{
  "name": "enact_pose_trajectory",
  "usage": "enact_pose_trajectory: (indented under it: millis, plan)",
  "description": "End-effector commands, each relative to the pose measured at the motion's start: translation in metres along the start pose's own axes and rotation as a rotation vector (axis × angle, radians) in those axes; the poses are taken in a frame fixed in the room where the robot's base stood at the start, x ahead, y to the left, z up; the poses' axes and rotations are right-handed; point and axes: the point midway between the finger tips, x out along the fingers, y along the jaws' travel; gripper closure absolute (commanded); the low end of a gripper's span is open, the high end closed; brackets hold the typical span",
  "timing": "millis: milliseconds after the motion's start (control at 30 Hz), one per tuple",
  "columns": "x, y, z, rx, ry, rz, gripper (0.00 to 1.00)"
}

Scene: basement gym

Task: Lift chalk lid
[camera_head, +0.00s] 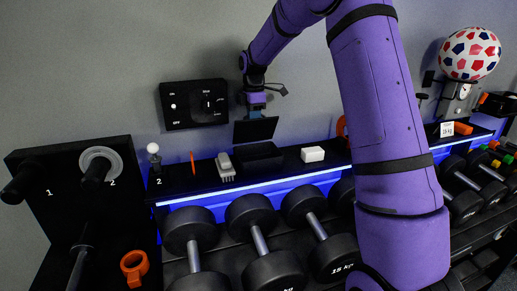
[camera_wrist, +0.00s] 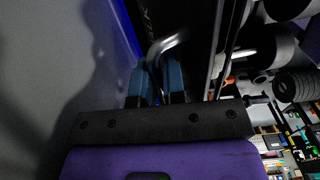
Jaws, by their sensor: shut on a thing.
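The black chalk box (camera_head: 262,158) stands on the shelf below my gripper in the head view. Its dark lid (camera_head: 256,131) stands tilted up above the box's back, next to the wall. My gripper (camera_head: 256,112) is at the lid's upper edge, pointing down. In the wrist view, the two blue fingers of my gripper (camera_wrist: 157,88) are shut around a curved grey metal piece (camera_wrist: 166,46), which looks like the lid's handle. The box's inside is too dark to make out.
A grey brush (camera_head: 225,166) lies left of the box and a white block (camera_head: 312,154) lies right of it. A black control panel (camera_head: 194,104) is on the wall to the left. Several dumbbells (camera_head: 252,219) sit below the lit shelf edge.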

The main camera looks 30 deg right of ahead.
Motion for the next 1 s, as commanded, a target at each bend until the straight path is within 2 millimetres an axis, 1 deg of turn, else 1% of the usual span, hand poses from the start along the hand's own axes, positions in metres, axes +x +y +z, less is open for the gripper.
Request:
enact_pose_trajectory:
  millis: [33,133,167,200,233,467,567,1000]
  plan:
    - [-0.003,0.001,0.000,-0.002,0.000,0.005,1.00]
    - [-0.003,0.001,0.000,-0.002,0.000,0.006,1.00]
    - [-0.004,0.001,0.000,-0.001,0.000,0.006,0.82]
    - [-0.004,0.001,0.000,-0.001,0.000,0.006,0.73]
    - [-0.003,0.001,0.000,-0.001,0.000,0.006,0.66]
    - [-0.002,0.000,0.000,-0.001,0.000,0.004,0.66]
    - [-0.005,0.000,0.000,0.000,0.000,0.005,0.66]
    - [-0.041,0.000,0.000,0.000,0.000,0.005,0.66]
